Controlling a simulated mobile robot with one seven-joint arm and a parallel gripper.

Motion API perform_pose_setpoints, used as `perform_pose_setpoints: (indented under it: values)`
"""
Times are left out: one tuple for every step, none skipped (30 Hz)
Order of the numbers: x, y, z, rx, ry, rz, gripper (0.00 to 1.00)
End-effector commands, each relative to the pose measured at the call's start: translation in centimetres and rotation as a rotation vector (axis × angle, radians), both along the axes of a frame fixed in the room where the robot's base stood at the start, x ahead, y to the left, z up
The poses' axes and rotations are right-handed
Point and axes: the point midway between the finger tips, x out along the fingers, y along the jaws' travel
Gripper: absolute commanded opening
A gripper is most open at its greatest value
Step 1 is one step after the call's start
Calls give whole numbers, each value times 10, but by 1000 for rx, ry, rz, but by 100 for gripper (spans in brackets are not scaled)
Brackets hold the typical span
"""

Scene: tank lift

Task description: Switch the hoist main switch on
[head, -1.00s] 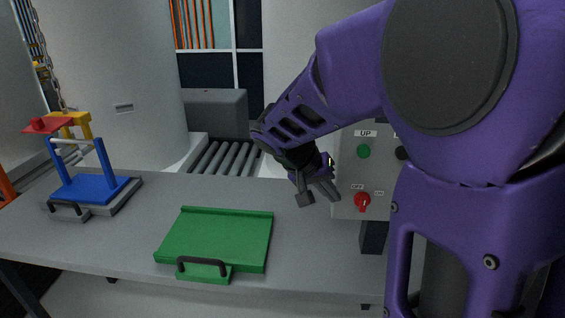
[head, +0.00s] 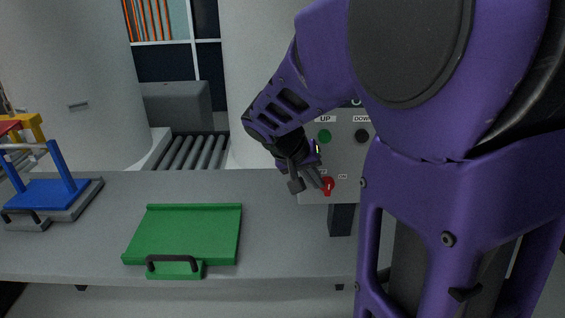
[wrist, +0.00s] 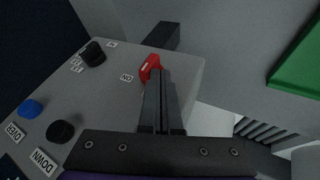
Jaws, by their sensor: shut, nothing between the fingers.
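The hoist main switch is a red knob (head: 328,186) low on the grey control box (head: 346,160), with an "ON" label to its right in the head view. In the wrist view the red knob (wrist: 150,67) sits just beyond my fingertips, with the "ON" label beside it. My gripper (head: 312,184) is shut and empty. Its fingers (wrist: 160,85) point at the knob and overlap its edge in the wrist view; I cannot tell whether they touch it. The "OFF" label is hidden behind my gripper in the head view.
The box also carries a green "UP" button (head: 324,136) and a black "DOWN" button (head: 362,136). A green tray (head: 190,230) and a blue frame (head: 50,190) stand on the grey table (head: 270,220). A roller conveyor (head: 190,152) lies behind.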

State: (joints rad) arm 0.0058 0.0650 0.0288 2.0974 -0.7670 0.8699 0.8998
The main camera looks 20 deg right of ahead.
Motion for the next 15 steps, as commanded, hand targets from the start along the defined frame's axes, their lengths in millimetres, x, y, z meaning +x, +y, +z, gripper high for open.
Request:
perform_pose_setpoints:
  values:
    - [0, -1, 2, 9, -3, -1, 0]
    - [0, -1, 1, 12, -4, -1, 0]
    - [0, -1, 1, 16, -4, -1, 0]
    - [0, -1, 2, 20, -7, -1, 0]
    - [0, -1, 2, 25, -8, -1, 0]
    - [0, -1, 2, 31, -10, -1, 0]
    - [0, -1, 2, 35, -10, 0, 0]
    - [-1, -2, 2, 39, -12, 0, 0]
    - [-1, -2, 3, 45, -14, -1, 0]
    - [-1, -2, 3, 49, -15, -1, 0]
    - [-1, -2, 3, 55, -16, -3, 0]
    - [-1, -3, 3, 62, -19, -2, 0]
    - [-1, -3, 4, 67, -21, -1, 0]
    - [-1, -3, 4, 72, -23, -1, 0]
    - [-1, -3, 4, 81, -24, -3, 0]
